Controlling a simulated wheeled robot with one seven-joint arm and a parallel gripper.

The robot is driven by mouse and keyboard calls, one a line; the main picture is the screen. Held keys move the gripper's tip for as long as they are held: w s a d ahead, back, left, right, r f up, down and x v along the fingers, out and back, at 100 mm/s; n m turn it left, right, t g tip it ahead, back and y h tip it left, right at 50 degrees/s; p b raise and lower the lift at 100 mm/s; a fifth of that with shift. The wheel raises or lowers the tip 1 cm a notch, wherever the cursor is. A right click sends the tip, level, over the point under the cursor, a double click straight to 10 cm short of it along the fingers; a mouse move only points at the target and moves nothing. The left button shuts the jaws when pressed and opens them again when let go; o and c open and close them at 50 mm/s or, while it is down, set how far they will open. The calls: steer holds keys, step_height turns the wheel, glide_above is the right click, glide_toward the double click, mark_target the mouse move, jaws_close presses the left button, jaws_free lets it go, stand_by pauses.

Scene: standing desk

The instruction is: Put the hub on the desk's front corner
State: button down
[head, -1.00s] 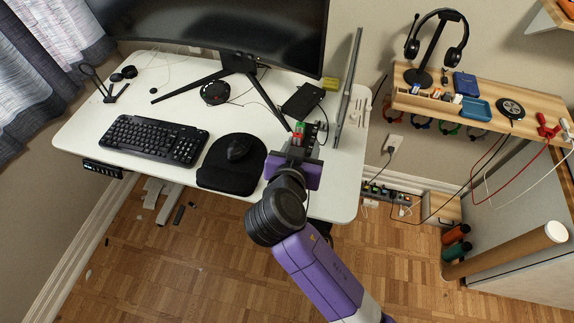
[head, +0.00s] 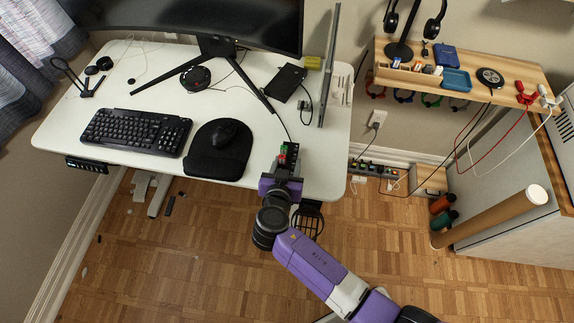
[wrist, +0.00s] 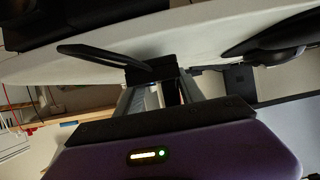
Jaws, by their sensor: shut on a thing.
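The hub (head: 291,149) is a small dark block, seen small in the head view just beyond my fingertips. Red and green spots show beside it. My gripper (head: 286,166) is shut on it, near the front edge of the white desk (head: 322,180), left of the front right corner. In the wrist view the dark hub (wrist: 168,90) sits between my fingers (wrist: 163,98), with a dark loop, perhaps its cable, running left. The pale desk surface (wrist: 215,45) is close by. I cannot tell whether the hub touches the desk.
A black mouse pad (head: 218,152) with a mouse lies left of my gripper, and a keyboard (head: 135,132) farther left. A black box (head: 284,82) and monitor stand lie behind. The desk's front right corner area looks clear. A wooden shelf (head: 465,75) is at right.

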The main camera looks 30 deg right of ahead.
steer(key=shift+f, duration=0.45)
steer(key=shift+f, duration=0.15)
steer(key=c, duration=0.7)
jaws_free()
steer(key=b+v, duration=0.1)
steer(key=v, duration=1.1)
